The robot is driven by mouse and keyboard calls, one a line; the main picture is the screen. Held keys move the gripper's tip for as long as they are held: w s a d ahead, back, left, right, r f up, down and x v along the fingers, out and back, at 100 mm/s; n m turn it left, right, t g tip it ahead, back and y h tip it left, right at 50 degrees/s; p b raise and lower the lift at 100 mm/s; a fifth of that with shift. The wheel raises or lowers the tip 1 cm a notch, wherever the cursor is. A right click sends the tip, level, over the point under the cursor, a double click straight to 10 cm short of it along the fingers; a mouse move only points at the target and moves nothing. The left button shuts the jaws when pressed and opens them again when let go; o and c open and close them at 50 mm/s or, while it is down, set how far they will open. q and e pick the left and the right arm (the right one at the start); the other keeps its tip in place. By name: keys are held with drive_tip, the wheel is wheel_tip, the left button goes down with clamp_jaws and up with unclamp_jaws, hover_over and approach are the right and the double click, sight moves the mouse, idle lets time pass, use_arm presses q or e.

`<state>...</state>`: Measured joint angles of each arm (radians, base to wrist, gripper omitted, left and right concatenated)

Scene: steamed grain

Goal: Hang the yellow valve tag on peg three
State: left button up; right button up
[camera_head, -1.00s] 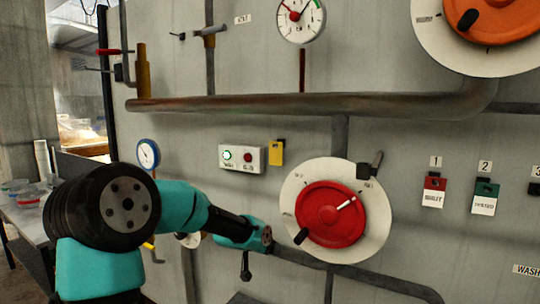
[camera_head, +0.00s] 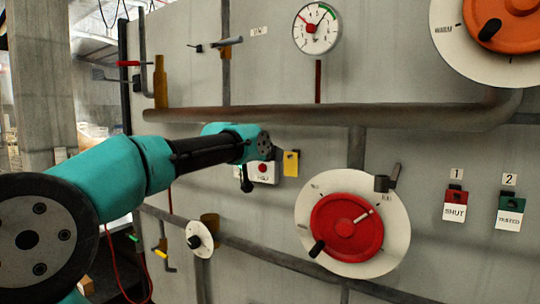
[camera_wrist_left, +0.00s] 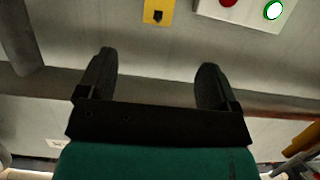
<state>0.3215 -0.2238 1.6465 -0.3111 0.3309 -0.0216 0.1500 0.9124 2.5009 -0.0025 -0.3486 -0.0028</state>
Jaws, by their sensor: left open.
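The yellow valve tag (camera_head: 291,163) hangs on the grey wall panel, just right of the white button box. It also shows in the left wrist view (camera_wrist_left: 158,11), at the top edge and partly cut off. My left gripper (camera_wrist_left: 152,75) is open and empty, with its two black fingers apart and the tag beyond them. In the head view my left wrist covers part of the button box, left of the tag, and the fingers cannot be made out clearly. Peg three is outside the head view. My right gripper is not in view.
The button box (camera_head: 265,172) is beside the tag. A thick brown pipe (camera_head: 330,116) runs across above. A red valve wheel on a white dial (camera_head: 308,188) sits lower right. A red tag (camera_head: 455,204) hangs under label 1, a green tag (camera_head: 510,210) under label 2.

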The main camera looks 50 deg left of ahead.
sight(290, 160)
use_arm(q)
drive_tip(key=shift+w, duration=0.1)
drive_tip(key=x, duration=1.7)
drive_tip(key=shift+w+f, duration=0.15)
drive_tip(key=shift+c, duration=0.5)
drive_tip(key=c, duration=0.9)
idle(0.6)
drive_tip(key=shift+f+v, duration=0.15)
drive_tip(key=shift+v, duration=0.8)
drive_tip(key=shift+f+v, duration=0.15)
drive_tip(key=shift+v, duration=0.8)
idle(0.4)
drive_tip(key=shift+s+d, duration=0.3)
drive_tip(key=shift+s, duration=0.65)
drive_tip(key=shift+s+d, duration=0.35)
drive_tip(key=shift+s, duration=0.55)
drive_tip(key=shift+s+d, duration=0.3)
drive_tip(key=shift+s, duration=0.65)
